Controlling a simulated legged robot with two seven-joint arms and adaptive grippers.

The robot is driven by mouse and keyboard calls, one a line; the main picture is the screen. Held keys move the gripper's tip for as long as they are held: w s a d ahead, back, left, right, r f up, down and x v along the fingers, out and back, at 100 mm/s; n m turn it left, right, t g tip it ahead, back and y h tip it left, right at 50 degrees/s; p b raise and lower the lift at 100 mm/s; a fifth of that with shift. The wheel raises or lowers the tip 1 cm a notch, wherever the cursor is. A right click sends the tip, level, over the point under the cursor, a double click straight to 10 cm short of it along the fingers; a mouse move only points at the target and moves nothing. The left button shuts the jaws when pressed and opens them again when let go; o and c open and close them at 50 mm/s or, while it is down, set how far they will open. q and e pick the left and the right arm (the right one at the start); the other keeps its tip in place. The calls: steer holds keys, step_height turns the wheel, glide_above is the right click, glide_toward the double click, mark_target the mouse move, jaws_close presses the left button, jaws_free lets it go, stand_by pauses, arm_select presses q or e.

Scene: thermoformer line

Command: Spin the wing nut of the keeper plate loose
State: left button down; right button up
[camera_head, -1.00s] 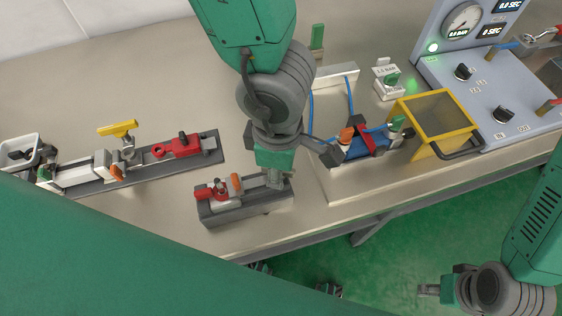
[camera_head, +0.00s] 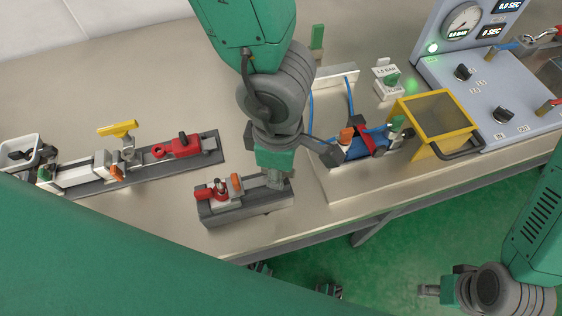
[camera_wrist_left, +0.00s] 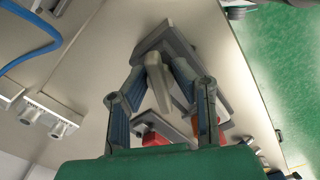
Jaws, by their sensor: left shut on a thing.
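My left gripper (camera_head: 274,180) reaches down from the top of the head view to the right end of a grey block fixture (camera_head: 250,212). In the left wrist view its fingers (camera_wrist_left: 158,88) are closed on a pale grey, elongated piece (camera_wrist_left: 157,78), which looks like the wing nut. The fingers hide much of this piece, and in the head view the gripper covers it. On the fixture, left of the gripper, sit a red part with a knob (camera_head: 212,192) and an orange tab (camera_head: 236,183). My right gripper (camera_head: 429,291) hangs empty over the green floor; its finger gap is unclear.
A rail fixture with a red clamp (camera_head: 178,147) and a yellow handle (camera_head: 118,128) lies left. Right of my left gripper are a blue part (camera_head: 367,143), a yellow-framed guard (camera_head: 434,114) and a control panel (camera_head: 490,85). The bench's front edge is close.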

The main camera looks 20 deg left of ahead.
arm_select(q)
steer(key=shift+w+n, duration=0.15)
steer(key=shift+n, duration=1.25)
steer(key=shift+n, duration=1.1)
steer(key=c, duration=1.2)
jaws_free()
step_height(320, 180, up, 12)
steer(key=shift+w+f, duration=0.1)
